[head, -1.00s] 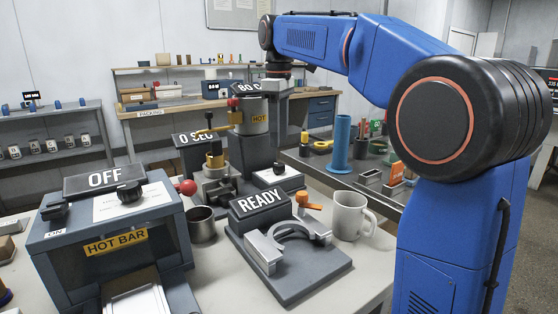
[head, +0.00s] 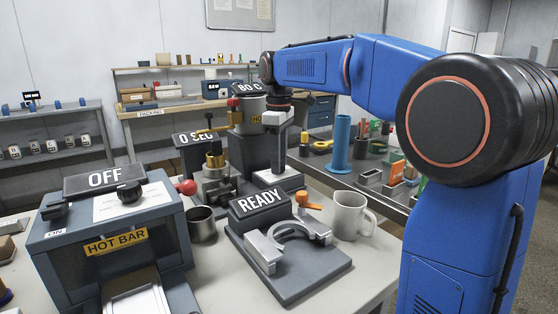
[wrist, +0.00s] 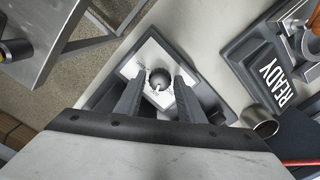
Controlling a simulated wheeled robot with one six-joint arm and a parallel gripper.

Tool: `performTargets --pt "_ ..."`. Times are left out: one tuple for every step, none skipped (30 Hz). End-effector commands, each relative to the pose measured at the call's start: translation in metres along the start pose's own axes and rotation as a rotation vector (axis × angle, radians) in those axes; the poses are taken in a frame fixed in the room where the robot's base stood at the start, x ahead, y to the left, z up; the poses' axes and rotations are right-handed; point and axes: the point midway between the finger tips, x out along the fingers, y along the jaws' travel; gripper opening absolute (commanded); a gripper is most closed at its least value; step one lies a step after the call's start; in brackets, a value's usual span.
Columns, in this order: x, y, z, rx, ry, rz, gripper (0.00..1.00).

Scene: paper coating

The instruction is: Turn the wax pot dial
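The wax pot (head: 248,122) is a grey cylinder with a yellow HOT label, on a dark stand at the back of the bench. Its display (head: 246,89) reads 80 C. In the wrist view, a dark round dial (wrist: 160,79) with a light pointer mark sits on a white plate (wrist: 146,60). My gripper (wrist: 160,76) is open, with one finger on each side of the dial. Gaps show between the fingers and the dial. In the head view, my gripper (head: 280,160) points down over the white-topped base (head: 290,181), and the dial is hidden.
The READY fixture (head: 258,202), a white mug (head: 350,214) and a steel cup (head: 202,226) stand in front. The 0 SEC station (head: 196,142) is to the left, the hot bar machine (head: 112,225) further left. The wrist view also shows the READY fixture (wrist: 270,70).

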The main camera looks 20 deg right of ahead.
Motion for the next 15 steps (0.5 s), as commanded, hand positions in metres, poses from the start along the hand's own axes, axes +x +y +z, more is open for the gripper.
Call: performTargets --pt "0.0 0.0 0.0 0.0 0.0 0.0 0.23" --pt "-0.0001 0.0 0.0 0.0 0.0 0.0 0.15" --pt "-0.0001 0.0 0.0 0.0 0.0 0.0 0.06" --pt "-0.0001 0.0 0.0 0.0 0.0 0.0 0.05" --pt "-0.0001 0.0 0.0 0.0 0.0 0.0 0.05" --pt "-0.0001 0.0 0.0 0.0 0.0 0.0 0.05" --pt "-0.0001 0.0 0.0 0.001 0.0 0.0 0.05" --pt "-0.0001 0.0 0.0 0.002 0.0 0.0 0.05" --pt "-0.0002 0.0 0.0 0.005 0.0 0.0 0.05" --pt "-0.0002 0.0001 0.0 0.009 0.0 0.0 0.05" --pt "-0.0002 0.0 0.0 0.014 0.0 0.0 0.05" --pt "-0.0002 0.0001 0.0 0.022 0.0 0.0 0.05" --pt "-0.0002 0.0001 0.0 0.03 0.0 0.0 0.05" --pt "-0.0002 0.0 0.0 0.04 0.0 0.0 0.05" --pt "-0.0002 0.0001 0.0 0.055 0.0 0.0 0.05"
